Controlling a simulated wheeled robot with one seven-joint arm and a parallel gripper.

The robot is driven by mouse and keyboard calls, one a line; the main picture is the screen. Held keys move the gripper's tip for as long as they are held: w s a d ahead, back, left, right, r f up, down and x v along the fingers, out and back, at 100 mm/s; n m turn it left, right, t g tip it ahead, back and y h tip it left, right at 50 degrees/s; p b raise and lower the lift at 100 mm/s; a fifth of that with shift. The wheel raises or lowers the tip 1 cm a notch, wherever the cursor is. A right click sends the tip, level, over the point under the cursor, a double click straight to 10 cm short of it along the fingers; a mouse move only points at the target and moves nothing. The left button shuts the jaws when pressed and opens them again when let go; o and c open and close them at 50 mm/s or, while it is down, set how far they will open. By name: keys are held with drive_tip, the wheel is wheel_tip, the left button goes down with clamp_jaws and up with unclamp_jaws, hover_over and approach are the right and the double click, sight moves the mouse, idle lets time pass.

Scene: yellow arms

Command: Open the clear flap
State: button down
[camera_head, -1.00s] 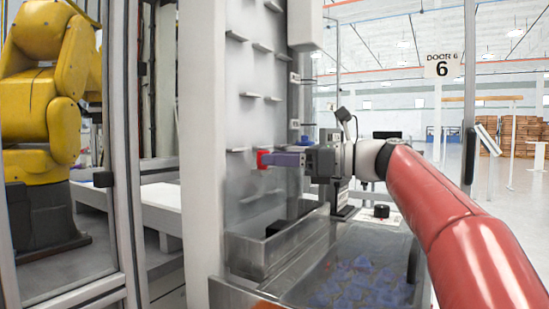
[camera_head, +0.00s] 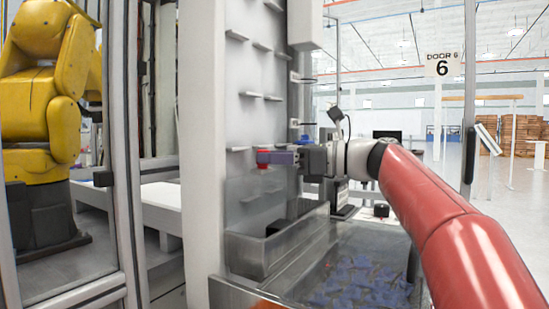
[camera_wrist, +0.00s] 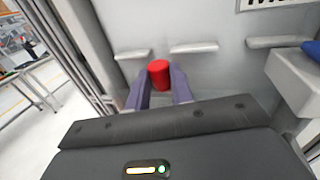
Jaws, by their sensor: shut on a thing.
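A see-through panel (camera_head: 250,203), which looks like the clear flap, stands upright in front of the white wall above a metal trough. Its edges are faint, and I cannot tell how it is hinged. A small red knob (camera_head: 263,166) is near its upper edge; I cannot tell whether they are joined. The knob also shows as a red cylinder in the wrist view (camera_wrist: 159,74). My gripper (camera_head: 268,158) reaches in from the right, its purple fingers shut on the red knob. In the wrist view my gripper (camera_wrist: 161,78) has one finger on each side of it.
A metal trough (camera_head: 262,252) is below the panel. A bin with many blue pieces (camera_head: 365,280) lies below my arm. Small ledges (camera_head: 262,96) stick out from the white wall. A yellow robot arm (camera_head: 42,90) stands behind a frame at left.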

drive_tip(key=s+d+y+b, duration=0.1)
drive_tip(key=b, duration=0.1)
drive_tip(key=s+d+f+y+b, duration=0.1)
drive_tip(key=shift+d+f+n+t+b, duration=0.2)
drive_tip(key=shift+d+n+t+b, duration=0.1)
drive_tip(key=shift+d+t+b, duration=0.1)
drive_tip(key=c, duration=1.2)
unclamp_jaws()
drive_tip(key=v, duration=0.7)
drive_tip(key=shift+d+f, duration=0.15)
drive_tip(key=shift+d, duration=0.2)
